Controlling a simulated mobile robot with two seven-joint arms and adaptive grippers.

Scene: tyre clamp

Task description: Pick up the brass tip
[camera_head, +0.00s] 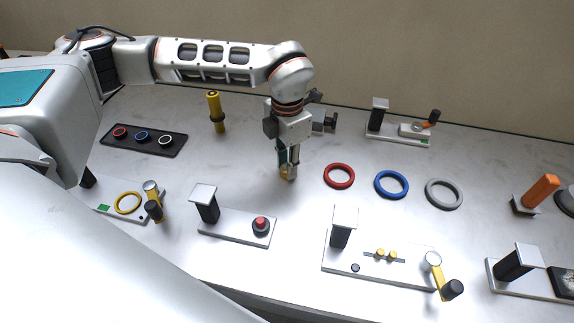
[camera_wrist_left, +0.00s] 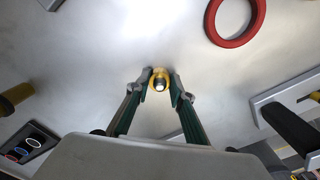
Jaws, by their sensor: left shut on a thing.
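The brass tip (camera_wrist_left: 160,80) is a small golden piece with a dark and bright centre, seen from above in the left wrist view. My left gripper (camera_wrist_left: 160,84) has its two fingers shut on it from both sides. In the head view my left gripper (camera_head: 287,172) points straight down at the middle of the table, and a bit of the brass tip (camera_head: 284,170) shows between the fingers. I cannot tell whether the tip touches the table. My right gripper is not in view.
Red (camera_head: 339,176), blue (camera_head: 391,184) and grey (camera_head: 444,193) rings lie to the right. A red-button fixture (camera_head: 238,228) stands in front, and a larger clamp plate (camera_head: 378,262) at front right. A yellow cylinder (camera_head: 216,112) stands behind left. Bare table surrounds the gripper.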

